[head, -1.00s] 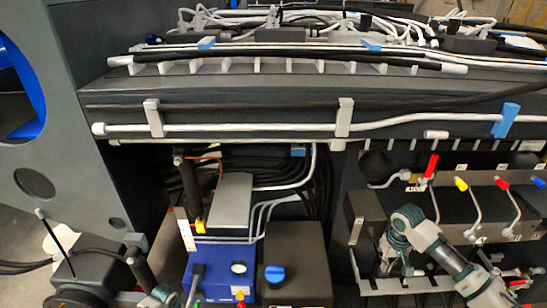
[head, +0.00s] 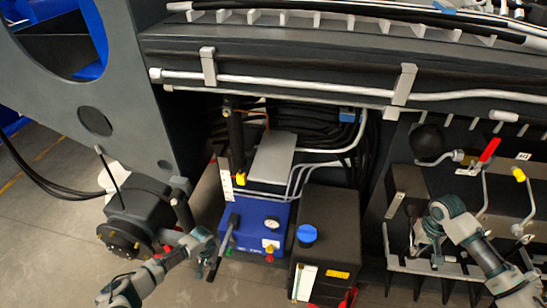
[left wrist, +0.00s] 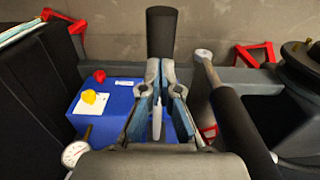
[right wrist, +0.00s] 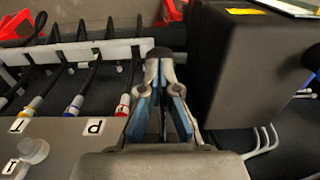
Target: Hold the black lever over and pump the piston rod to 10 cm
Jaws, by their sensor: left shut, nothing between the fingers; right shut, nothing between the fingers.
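A blue pump unit (head: 262,222) stands low in the middle of the head view. A black lever (head: 227,232) slants down its left front. A black upright rod (head: 236,145) with a yellow part at its foot stands behind, beside a white graduated strip (head: 226,180); its reading is too small to tell. My left gripper (head: 210,262) is shut and empty, low beside the blue unit. In the left wrist view its fingers (left wrist: 157,92) point at a black cylinder (left wrist: 161,32); contact cannot be told. My right gripper (head: 434,258) is shut and empty near the right-hand valve panel.
A black box with a blue knob (head: 307,234) stands right of the blue unit. Red (head: 490,150) and yellow (head: 518,174) handled levers are at the right. Open floor (head: 50,240) shows at far left.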

